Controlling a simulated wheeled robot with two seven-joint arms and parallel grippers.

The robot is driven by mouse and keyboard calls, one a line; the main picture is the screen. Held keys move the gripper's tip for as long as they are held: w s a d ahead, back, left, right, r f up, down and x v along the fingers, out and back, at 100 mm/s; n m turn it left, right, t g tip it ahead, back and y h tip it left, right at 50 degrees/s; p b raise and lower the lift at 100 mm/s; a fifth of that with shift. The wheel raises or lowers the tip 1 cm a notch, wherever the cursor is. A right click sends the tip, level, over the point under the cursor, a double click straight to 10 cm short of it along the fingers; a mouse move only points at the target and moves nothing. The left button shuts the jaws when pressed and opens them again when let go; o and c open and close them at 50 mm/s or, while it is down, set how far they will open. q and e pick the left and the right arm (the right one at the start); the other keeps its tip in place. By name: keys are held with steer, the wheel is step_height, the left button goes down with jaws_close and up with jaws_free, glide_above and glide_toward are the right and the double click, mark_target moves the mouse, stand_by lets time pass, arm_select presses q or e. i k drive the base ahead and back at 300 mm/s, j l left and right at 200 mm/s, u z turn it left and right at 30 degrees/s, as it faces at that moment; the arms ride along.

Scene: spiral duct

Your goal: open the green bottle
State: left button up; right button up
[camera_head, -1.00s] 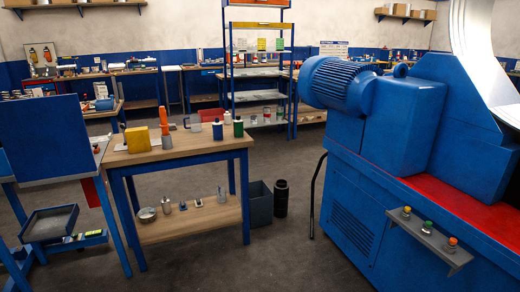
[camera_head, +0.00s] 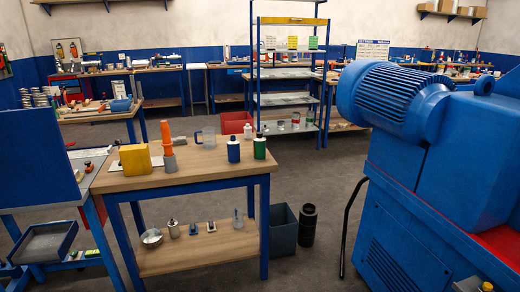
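Neither of my grippers shows in the head view.
A grey bin (camera_head: 283,230) and a black cylinder (camera_head: 307,225) stand on the floor. A big blue machine (camera_head: 430,200) fills the right side. Floor between is open.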

mark_target(259, 143)
steer(key=i+j+z, duration=0.1)
steer(key=i, duration=0.3)
steer(key=i+j+z, duration=0.15)
steer(key=i, duration=0.25)
steer(key=i+j+z, duration=0.1)
steer(key=i+j, duration=0.15)
steer(key=i, duration=0.1)
